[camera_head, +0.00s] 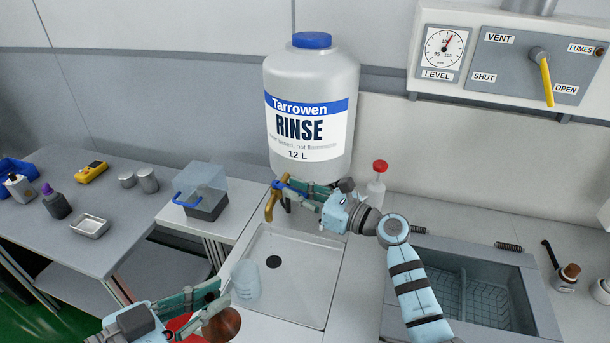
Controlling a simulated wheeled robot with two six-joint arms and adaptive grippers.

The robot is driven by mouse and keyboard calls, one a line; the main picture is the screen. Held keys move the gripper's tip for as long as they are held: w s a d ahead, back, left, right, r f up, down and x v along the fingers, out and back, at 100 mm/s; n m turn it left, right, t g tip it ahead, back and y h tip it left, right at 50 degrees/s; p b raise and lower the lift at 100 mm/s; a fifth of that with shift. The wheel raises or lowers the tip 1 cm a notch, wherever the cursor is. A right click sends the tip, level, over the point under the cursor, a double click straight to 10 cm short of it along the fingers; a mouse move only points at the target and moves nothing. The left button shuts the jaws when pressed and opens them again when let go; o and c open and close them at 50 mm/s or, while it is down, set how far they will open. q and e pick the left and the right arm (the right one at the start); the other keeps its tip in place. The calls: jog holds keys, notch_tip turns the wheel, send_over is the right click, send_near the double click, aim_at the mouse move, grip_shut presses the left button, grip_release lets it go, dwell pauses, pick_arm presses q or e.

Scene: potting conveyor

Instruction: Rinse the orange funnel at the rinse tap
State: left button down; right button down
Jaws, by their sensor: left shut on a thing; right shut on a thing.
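No orange funnel is clearly recognisable. A translucent pale-blue beaker (246,281) is at the left side of the sink basin (290,290). My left gripper (226,293) is shut on its near edge. A reddish-brown round thing (222,326) lies just below the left fingers, partly hidden; I cannot tell what it is. The ochre rinse tap (271,206) is below the big RINSE container (310,110), at the basin's back left. My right gripper (285,187) is shut on the tap's blue lever (279,184).
A red thing (180,323) shows behind the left fingers. A clear box with a blue handle (203,188) stands left of the basin. A red-capped bottle (376,182) stands behind my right arm. A sunken tub with a wire rack (480,300) is at the right.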

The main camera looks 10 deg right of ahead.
jog(key=c, duration=1.6)
grip_release()
jog(key=shift+s, duration=0.1)
jog(key=shift+d, duration=0.1)
jog(key=shift+s+d, duration=0.25)
jog(key=shift+s, duration=0.05)
jog(key=v, duration=1.1)
jog(key=shift+s, duration=0.15)
jog(key=shift+r, duration=0.15)
